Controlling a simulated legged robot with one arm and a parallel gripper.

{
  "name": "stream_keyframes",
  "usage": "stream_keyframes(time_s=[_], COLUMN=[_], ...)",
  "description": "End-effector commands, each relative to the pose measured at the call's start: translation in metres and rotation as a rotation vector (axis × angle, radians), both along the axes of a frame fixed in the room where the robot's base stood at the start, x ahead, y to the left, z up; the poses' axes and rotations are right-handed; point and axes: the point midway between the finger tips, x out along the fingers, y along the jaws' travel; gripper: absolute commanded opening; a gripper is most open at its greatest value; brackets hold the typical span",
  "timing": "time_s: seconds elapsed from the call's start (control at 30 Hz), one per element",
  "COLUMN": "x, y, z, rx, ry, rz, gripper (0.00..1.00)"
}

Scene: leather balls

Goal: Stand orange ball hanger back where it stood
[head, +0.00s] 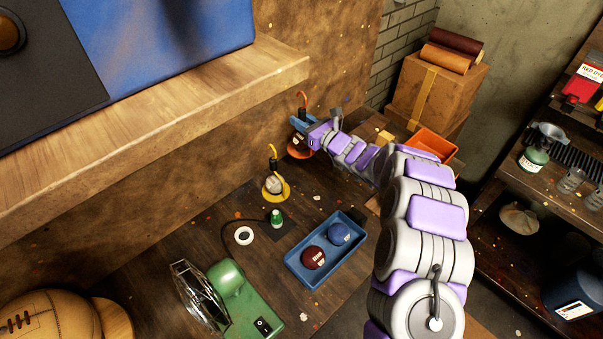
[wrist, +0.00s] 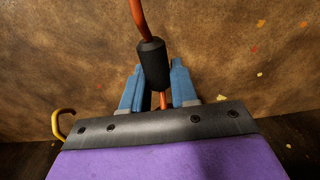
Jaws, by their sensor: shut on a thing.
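The orange ball hanger (head: 302,95) is at the back of the workbench near the brown wall, with its orange base (head: 299,154) low beneath my gripper. In the wrist view its orange hook (wrist: 137,14) rises above a black grip (wrist: 152,65). My gripper (head: 296,122) has its blue fingers (wrist: 157,88) on either side of the black grip, shut on it. The hanger looks about upright. A dark ball seems to sit on its base, partly covered by my gripper. Whether the base touches the bench cannot be told.
A yellow hanger (head: 275,190) with a pale ball stands just in front and left. A blue tray (head: 296,266) holds two balls. A green machine (head: 245,311) stands at the front. An orange bin (head: 433,143) and boxes (head: 434,92) are right. A wooden shelf (head: 150,100) overhangs the left.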

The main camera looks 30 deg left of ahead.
Motion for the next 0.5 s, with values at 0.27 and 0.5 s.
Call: stream_keyframes(time_s=[0.27, 0.5], x=[0.001, 0.000], y=[-0.003, 0.003], z=[-0.030, -0.073], rx=[-0.001, -0.005], ry=[0.002, 0.000], rz=[-0.004, -0.001], gripper=[0.00, 0.00])
